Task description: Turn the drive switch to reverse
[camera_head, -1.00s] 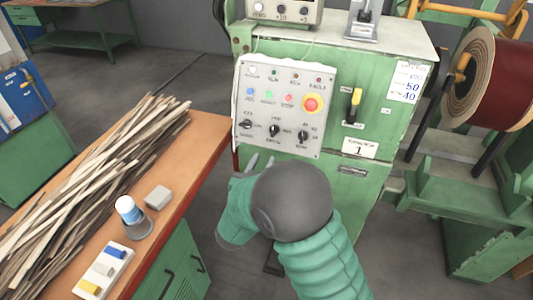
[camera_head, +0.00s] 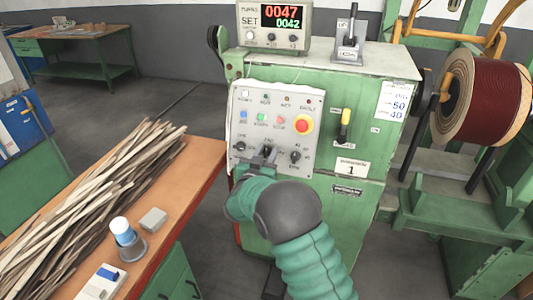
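The grey control panel (camera_head: 252,109) on the front of the green machine has three black rotary switches in its bottom row. The left switch (camera_head: 240,147), the middle switch (camera_head: 267,151) and the right switch (camera_head: 295,156) have labels too small to read surely, so I cannot tell for certain which is the drive switch. My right gripper (camera_head: 264,162) is right at the middle switch, from below. Its fingers overlap the lower part of that switch, and contact and opening are unclear behind my wrist. My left gripper is not in view.
A red emergency button (camera_head: 303,125) and small coloured buttons are above the switches. A yellow-handled lever (camera_head: 345,118) is right of the panel. A wooden bench (camera_head: 196,170) with strips stands at left, and a wire spool (camera_head: 487,95) at right.

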